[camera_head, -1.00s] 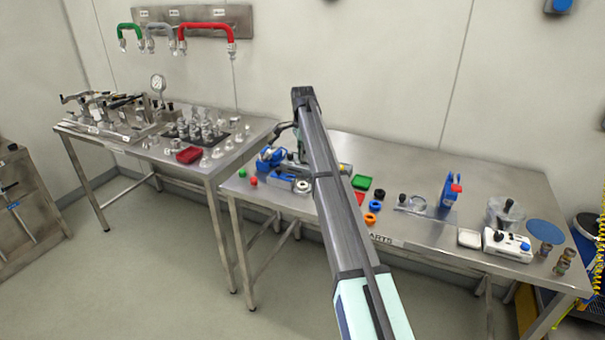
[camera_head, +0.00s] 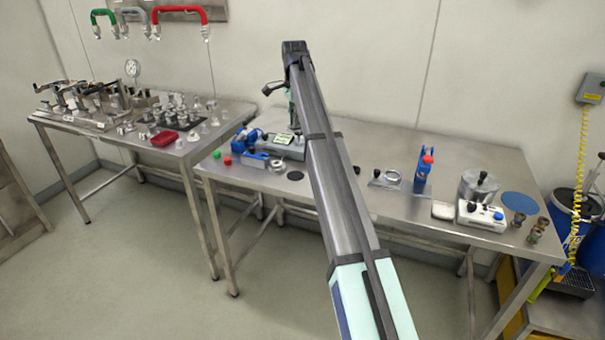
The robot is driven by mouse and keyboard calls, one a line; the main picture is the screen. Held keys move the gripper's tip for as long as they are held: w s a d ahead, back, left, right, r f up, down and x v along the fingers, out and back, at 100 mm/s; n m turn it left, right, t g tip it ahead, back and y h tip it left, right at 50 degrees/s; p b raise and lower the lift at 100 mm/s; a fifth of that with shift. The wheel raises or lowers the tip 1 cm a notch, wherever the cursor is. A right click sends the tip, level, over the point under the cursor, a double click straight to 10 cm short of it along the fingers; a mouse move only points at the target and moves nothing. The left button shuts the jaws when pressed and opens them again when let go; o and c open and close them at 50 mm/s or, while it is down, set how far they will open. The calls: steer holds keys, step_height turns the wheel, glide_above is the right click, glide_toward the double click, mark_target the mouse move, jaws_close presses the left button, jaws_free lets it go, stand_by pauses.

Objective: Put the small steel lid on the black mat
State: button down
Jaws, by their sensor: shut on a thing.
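My gripper (camera_head: 271,89) shows only as a small dark part left of the far end of my arm, raised above the back of the right bench. The rest of it is behind the arm. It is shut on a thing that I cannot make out. I cannot pick out the small steel lid. A flat black disc (camera_head: 295,175), perhaps the black mat, lies bare near the front edge of the right bench (camera_head: 400,225), just left of my arm and lower in the picture than the gripper. A steel ring (camera_head: 277,164) lies close to its left.
A blue and grey device (camera_head: 282,144) stands behind the disc. My arm hides the bench's middle. To its right are a blue stand (camera_head: 423,175), a steel pot (camera_head: 478,189), a white box (camera_head: 481,216) and a blue disc (camera_head: 520,202). The left bench (camera_head: 185,155) is crowded.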

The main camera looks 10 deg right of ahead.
steer(key=f+p, duration=0.1)
steer(key=f, duration=0.8)
steer(key=f+p, duration=0.2)
steer(key=f, duration=0.7)
steer(key=shift+w+a+f+p, duration=0.15)
steer(key=shift+a+f+p, duration=0.05)
steer(key=shift+f+p, duration=0.15)
steer(key=shift+f, duration=0.1)
steer(key=c, duration=1.5)
jaws_free()
steer(key=shift+f, duration=0.1)
steer(key=o, duration=0.4)
step_height(320, 180, up, 12)
steer(key=b, duration=0.2)
steer(key=shift+r, duration=0.2)
